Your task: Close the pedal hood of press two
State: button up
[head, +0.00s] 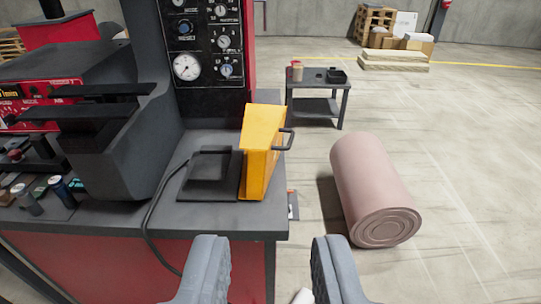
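The yellow pedal hood (259,157) stands raised on the grey bench top of the press. It has a dark handle (284,140) on its right side. The flat dark pedal (208,176) lies uncovered just left of it, with a cable running from it over the bench's front edge. My gripper (270,240) is open and empty at the bottom middle, in front of the bench and apart from the hood. No number marking the press is readable.
A black panel of gauges (206,45) rises behind the pedal. Dark machine parts (105,125) crowd the left. A pink roll (375,190) lies on the floor at right. A small dark table (318,92) stands behind. The floor at far right is clear.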

aim_at(263, 130)
jog(key=u, duration=2.55)
jog(key=k, duration=1)
jog(key=z, duration=2.05)
jog(key=i, duration=1.05)
jog(key=z, duration=0.05)
